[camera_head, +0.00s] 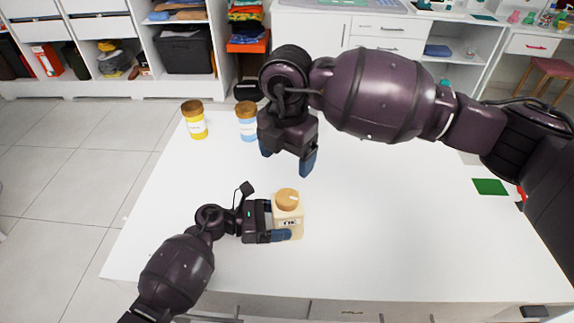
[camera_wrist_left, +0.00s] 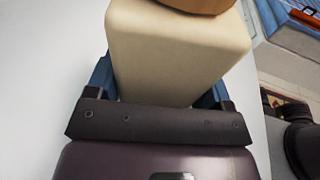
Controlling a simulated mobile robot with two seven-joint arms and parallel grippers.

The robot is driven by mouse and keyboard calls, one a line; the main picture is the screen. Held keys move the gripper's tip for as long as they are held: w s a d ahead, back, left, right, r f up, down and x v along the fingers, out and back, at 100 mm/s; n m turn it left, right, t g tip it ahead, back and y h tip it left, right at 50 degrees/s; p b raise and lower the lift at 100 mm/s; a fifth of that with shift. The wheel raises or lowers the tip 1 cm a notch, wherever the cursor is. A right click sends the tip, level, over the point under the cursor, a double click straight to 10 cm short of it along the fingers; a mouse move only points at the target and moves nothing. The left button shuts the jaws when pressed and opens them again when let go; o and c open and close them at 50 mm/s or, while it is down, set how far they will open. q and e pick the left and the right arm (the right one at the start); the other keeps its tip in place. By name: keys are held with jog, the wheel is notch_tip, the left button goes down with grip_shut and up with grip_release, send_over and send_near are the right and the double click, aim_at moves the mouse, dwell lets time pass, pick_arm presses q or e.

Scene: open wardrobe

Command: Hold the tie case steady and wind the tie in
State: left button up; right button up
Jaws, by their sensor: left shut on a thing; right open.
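My left gripper (camera_head: 275,221) is shut on the case from the left, one blue finger on each side. The left wrist view shows the cream case (camera_wrist_left: 175,55) between the fingers, with the knob's lower edge above. My right gripper (camera_head: 287,160) is open and empty, pointing down above and behind the case. I see no tie outside the case.
A yellow jar (camera_head: 196,123) and a blue jar (camera_head: 247,126) with brown lids stand at the table's back left. A green flat piece (camera_head: 490,187) lies at the right. The table's front and right middle are clear. Open shelves and drawers stand behind.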

dwell(0.4)
pick_arm(q)
jog(key=o, duration=0.8)
jog(key=shift+o, duration=0.2)
jog(key=shift+v, duration=1.4)
jog(key=shift+r+p+v, duration=0.15)
jog(key=shift+r+v, duration=0.1)
jog(key=shift+v, duration=1.1)
jog(key=shift+r+p+v, duration=0.15)
jog(key=shift+r+v, duration=0.05)
jog(key=shift+v, duration=1.2)
jog(key=shift+d, duration=0.15)
